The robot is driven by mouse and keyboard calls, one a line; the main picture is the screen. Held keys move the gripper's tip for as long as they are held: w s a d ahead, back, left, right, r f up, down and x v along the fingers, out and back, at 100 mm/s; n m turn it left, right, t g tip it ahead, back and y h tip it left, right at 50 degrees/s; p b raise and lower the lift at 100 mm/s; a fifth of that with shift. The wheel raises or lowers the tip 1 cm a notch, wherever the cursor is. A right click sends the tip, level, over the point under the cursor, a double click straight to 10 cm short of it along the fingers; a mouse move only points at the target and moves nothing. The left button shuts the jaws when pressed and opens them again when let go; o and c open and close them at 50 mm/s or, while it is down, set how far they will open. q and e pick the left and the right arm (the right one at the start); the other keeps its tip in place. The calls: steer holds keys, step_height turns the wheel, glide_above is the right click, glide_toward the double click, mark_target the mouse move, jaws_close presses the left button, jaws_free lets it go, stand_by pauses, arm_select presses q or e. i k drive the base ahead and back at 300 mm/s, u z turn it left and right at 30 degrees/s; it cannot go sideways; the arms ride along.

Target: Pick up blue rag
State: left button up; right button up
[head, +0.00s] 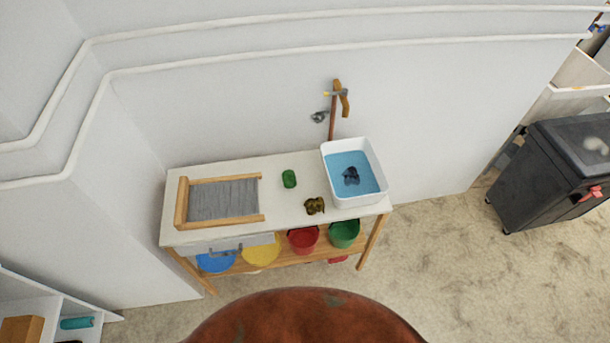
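A small dark blue crumpled thing (351,176), which looks like the blue rag, lies in the white basin (379,195) with a light blue inside, on the right end of the table. I cannot tell whether the light blue is water. Neither of my grippers is in the head view, so I cannot see whether they are open or shut.
The white table (280,221) stands against the wall with a washboard (222,200), a green item (289,179) and a brownish crumpled item (314,206) on top. Colored buckets sit on its lower shelf. A tap (333,110) rises behind the basin. A dark bin (550,175) stands right. Carpet in front is partly clear.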

mark_target(353, 169)
steer(key=z, duration=0.15)
steer(key=i, duration=0.95)
steer(key=u, duration=0.5)
